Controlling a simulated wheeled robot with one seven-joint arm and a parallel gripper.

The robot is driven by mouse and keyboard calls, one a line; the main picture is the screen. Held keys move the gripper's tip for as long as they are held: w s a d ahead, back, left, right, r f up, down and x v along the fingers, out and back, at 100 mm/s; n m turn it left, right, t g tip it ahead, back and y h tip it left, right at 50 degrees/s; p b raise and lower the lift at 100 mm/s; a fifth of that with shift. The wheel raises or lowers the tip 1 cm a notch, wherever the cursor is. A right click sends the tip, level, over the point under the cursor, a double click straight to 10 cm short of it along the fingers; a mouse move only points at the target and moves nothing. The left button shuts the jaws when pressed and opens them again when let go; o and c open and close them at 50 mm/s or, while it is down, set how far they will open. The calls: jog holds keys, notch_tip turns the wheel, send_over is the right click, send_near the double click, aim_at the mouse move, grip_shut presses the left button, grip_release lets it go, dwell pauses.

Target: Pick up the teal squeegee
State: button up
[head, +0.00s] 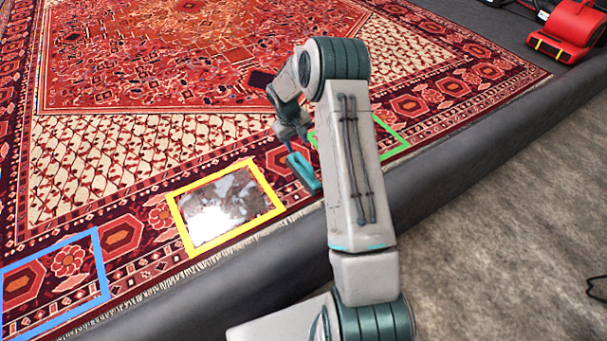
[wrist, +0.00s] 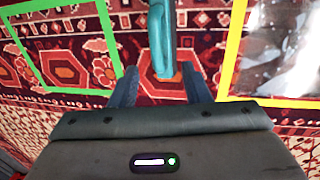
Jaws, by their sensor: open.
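The teal squeegee (head: 304,172) lies on the red patterned rug, between the yellow frame and the green frame in the head view. In the wrist view the squeegee (wrist: 161,38) runs from the top edge down to between the fingertips. My gripper (wrist: 160,72) is open, with one finger on each side of the squeegee's near end. Gaps show on both sides, and I cannot tell how far above it the fingers are. In the head view my gripper (head: 292,133) is just above the squeegee, and its fingertips are hard to make out.
A yellow frame (head: 180,219) surrounds a shiny wet patch (head: 225,205). A green frame (head: 393,150) is partly hidden behind my arm, and a blue frame (head: 103,262) lies at left. A dark padded edge (head: 470,160) borders the rug. A red machine (head: 567,28) stands at top right.

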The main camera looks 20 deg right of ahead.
aim_at(304, 160)
jog(key=f, duration=0.3)
jog(key=d+f+b, duration=0.1)
jog(key=f, duration=0.2)
jog(key=shift+w+d+f, duration=0.1)
jog(key=shift+f, duration=0.05)
jog(key=shift+w+d+f+b, duration=0.1)
jog(key=shift+d+f+b, duration=0.3)
jog(key=shift+f, duration=0.55)
jog(key=shift+w+d+f+b, duration=0.1)
jog(key=shift+d+f+b, duration=0.1)
jog(key=shift+f+b, duration=0.5)
jog(key=shift+w+d+f+b, duration=0.1)
jog(key=shift+d+f+b, duration=0.2)
jog(key=shift+f, duration=0.85)
grip_shut()
